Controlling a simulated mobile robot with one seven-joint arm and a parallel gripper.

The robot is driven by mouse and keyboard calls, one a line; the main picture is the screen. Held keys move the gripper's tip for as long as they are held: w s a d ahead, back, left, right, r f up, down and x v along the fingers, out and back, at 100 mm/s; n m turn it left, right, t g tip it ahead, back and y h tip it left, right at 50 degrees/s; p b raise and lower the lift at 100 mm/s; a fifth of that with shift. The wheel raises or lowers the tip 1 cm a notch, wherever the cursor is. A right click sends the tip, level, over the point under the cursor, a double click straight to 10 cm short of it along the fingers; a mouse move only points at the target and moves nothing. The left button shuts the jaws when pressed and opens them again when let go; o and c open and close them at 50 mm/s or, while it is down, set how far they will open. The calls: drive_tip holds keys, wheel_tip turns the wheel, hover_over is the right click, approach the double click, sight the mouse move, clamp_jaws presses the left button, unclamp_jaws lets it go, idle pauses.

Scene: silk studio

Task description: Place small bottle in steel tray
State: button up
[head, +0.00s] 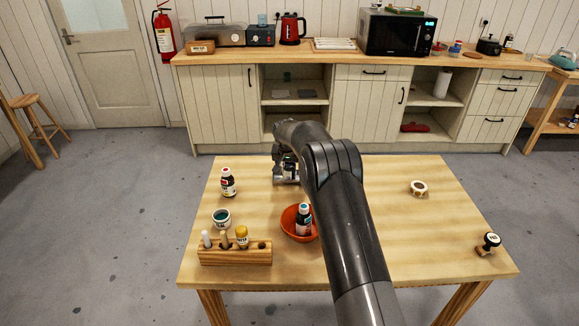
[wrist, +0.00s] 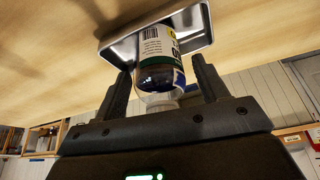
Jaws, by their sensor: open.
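My gripper (wrist: 160,88) is open in the wrist view, with one dark finger on each side of a small bottle (wrist: 158,50). The bottle has a white label with a barcode and yellow and blue parts, dark contents and a pale cap towards the gripper. Its far end is at the steel tray (wrist: 122,47), within the rim, and it looks upright there. A gap shows beside the fingers. In the head view my gripper (head: 288,170) is at the table's far side, and my arm hides much of the bottle and tray.
On the table (head: 420,240) are a red-labelled bottle (head: 228,183), a jar (head: 221,218), a wooden rack (head: 235,256), an orange bowl (head: 288,222) holding another bottle (head: 303,218), a tape roll (head: 418,188) and a stamp (head: 489,244). The table's right middle is clear.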

drive_tip(key=v, duration=1.2)
drive_tip(key=s+d+r, duration=0.5)
drive_tip(key=s+r, duration=0.4)
drive_tip(key=s, duration=0.3)
drive_tip(key=s+d+r, duration=0.5)
drive_tip(key=s+r, duration=0.4)
drive_tip(key=s, duration=0.2)
drive_tip(key=s+d+f+n, duration=0.1)
drive_tip(key=s+d+f, duration=0.1)
drive_tip(key=s, duration=1.2)
drive_tip(key=s+d+f+t, duration=0.1)
drive_tip(key=s+d+f, duration=0.1)
drive_tip(key=s, duration=1.3)
drive_tip(key=shift+s+d+n+y, duration=0.25)
drive_tip(key=shift+d+n+y, duration=0.1)
drive_tip(key=shift+n+y, duration=0.05)
